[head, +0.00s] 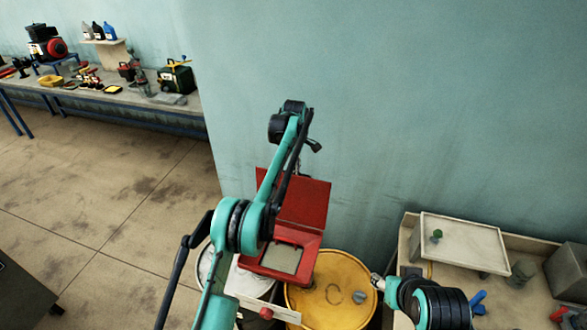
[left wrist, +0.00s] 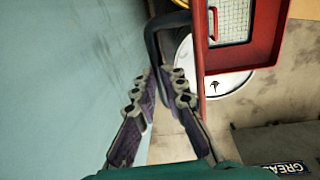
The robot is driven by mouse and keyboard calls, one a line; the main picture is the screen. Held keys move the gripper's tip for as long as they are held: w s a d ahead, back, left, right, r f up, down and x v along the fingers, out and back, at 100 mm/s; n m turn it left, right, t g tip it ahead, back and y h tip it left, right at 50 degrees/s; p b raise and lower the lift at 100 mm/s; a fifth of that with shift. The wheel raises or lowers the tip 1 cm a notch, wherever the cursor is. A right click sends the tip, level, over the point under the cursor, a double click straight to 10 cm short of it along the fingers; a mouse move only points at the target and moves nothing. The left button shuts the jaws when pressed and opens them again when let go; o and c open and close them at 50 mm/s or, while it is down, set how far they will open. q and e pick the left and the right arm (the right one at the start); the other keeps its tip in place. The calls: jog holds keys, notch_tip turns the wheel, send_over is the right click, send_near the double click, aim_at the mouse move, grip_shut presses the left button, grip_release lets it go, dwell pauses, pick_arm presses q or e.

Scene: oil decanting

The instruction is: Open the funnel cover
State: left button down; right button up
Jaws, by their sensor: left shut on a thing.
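The red funnel (head: 310,250) stands over the drums by the wall, its mesh opening (head: 283,257) exposed. Its red cover (head: 308,198) stands raised at the back, partly hidden by my left arm. In the left wrist view, the funnel's red edge (left wrist: 262,52) and mesh (left wrist: 227,20) show at the upper right. My left gripper (left wrist: 166,98) is shut on the dark curved cover handle (left wrist: 151,42); in the head view my arm mostly hides this grip. My right arm is at the lower right, its gripper (head: 378,282) small and unclear near the yellow drum.
A yellow drum (head: 330,300) and a whitish drum (head: 205,268) stand below the funnel. A bench with a tray (head: 465,240) and a glass jar (head: 521,272) is at the right. The teal wall (head: 400,110) is close behind. Open floor (head: 120,190) lies at the left.

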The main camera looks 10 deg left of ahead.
pick_arm(q)
jog(key=shift+d+f, duration=0.2)
jog(key=shift+f, duration=0.3)
jog(key=shift+d+f, duration=0.2)
jog(key=shift+f, duration=0.25)
pick_arm(e)
jog(key=shift+s, duration=0.2)
pick_arm(q)
jog(key=c, duration=1.7)
grip_release()
jog(key=shift+f, duration=0.1)
jog(key=shift+o, duration=0.7)
jog(key=shift+w+f, duration=0.4)
jog(key=shift+w, duration=0.35)
jog(key=shift+r, duration=0.2)
pick_arm(e)
jog(key=shift+w, duration=0.6)
